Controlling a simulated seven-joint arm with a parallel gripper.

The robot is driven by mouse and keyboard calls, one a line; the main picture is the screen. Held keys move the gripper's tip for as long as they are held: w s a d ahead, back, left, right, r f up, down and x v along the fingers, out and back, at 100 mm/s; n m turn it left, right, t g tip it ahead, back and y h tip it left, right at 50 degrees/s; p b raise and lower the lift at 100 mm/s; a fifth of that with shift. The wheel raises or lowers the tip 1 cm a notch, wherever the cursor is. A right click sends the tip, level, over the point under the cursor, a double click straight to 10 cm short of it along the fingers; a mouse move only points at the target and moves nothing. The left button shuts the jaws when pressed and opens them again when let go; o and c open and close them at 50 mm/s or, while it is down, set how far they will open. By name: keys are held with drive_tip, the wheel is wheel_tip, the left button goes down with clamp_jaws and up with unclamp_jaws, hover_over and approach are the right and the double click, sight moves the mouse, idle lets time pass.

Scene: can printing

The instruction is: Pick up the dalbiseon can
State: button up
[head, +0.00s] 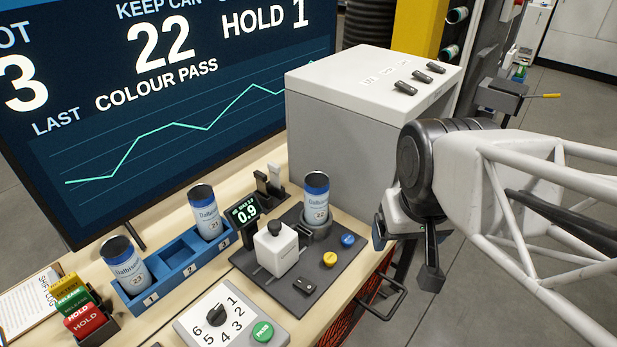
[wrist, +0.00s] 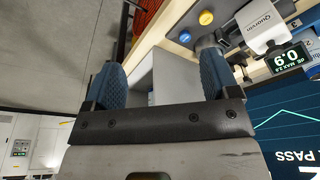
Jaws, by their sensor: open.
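Three white-and-blue cans with dark tops show in the head view, and their labels seem to read Dalbiseon. Can 22 (head: 316,202) stands upright in a grey holder on the dark device plate. Can 21 (head: 206,216) stands in slot 3 of the blue rack (head: 178,285), and can 23 (head: 125,267) in slot 1; slot 2 is empty. My gripper (head: 408,250) is open and empty, to the right of can 22 and apart from it. In the wrist view its two blue-padded fingers (wrist: 160,78) are spread with no can between them.
The dark plate (head: 345,265) carries a white gauge head (head: 275,250) and a 0.9 display (head: 245,212). A large grey box (head: 335,140) stands behind can 22. A dial panel (head: 235,318) is in front. A drawer handle (head: 385,300) juts from the bench's right edge.

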drive_tip(key=shift+o, duration=0.7)
drive_tip(key=shift+f, duration=0.1)
